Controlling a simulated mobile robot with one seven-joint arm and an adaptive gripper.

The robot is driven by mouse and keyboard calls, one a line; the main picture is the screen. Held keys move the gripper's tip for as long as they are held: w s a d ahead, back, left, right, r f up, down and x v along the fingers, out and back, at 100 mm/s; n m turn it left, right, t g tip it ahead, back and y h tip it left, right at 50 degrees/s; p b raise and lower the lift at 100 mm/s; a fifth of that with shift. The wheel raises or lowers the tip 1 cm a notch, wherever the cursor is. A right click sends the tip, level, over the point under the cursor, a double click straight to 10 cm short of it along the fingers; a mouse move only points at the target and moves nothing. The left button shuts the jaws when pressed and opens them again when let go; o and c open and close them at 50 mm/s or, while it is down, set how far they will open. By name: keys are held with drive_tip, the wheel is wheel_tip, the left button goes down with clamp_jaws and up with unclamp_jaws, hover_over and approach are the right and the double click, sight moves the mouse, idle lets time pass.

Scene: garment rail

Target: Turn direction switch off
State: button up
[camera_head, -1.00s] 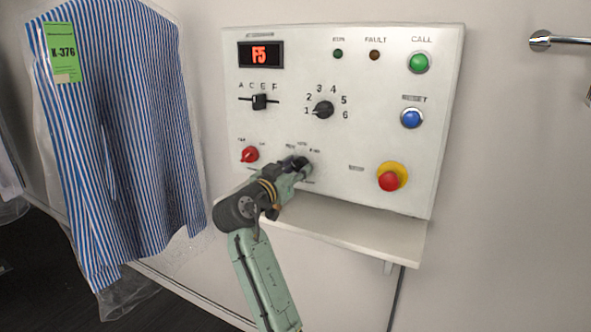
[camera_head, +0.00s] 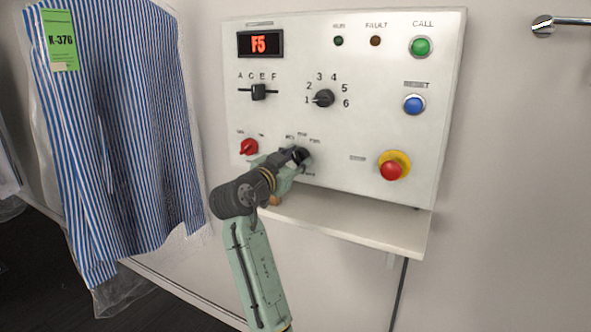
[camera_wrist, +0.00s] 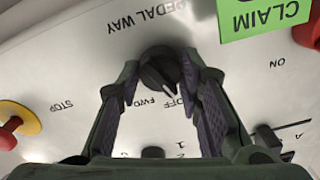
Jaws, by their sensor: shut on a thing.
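The direction switch (camera_wrist: 158,68) is a black round knob on the white control panel, seen upside down in the wrist view. Its white pointer line points at or close to the OFF label, with FWD beside it. My gripper (camera_wrist: 162,76) has one finger on each side of the knob and is shut on it. In the head view the knob (camera_head: 301,154) shows only partly behind my gripper (camera_head: 296,160), at the panel's lower middle, below its small labels.
A red switch (camera_head: 249,147) lies left of the knob. The red emergency stop (camera_head: 391,171) on its yellow ring is to the right. A shelf (camera_head: 345,226) juts out below the panel. A bagged striped shirt (camera_head: 125,135) hangs at left. A green CLAIM tag (camera_wrist: 262,16) shows in the wrist view.

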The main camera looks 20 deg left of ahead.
drive_tip(key=shift+m+b, duration=1.7)
drive_tip(key=shift+m, duration=0.4)
drive_tip(key=o, duration=1.2)
drive_tip(key=shift+c, duration=0.2)
drive_tip(key=s+a, duration=0.1)
drive_tip(key=s, duration=1.1)
drive_tip(key=shift+a, duration=0.1)
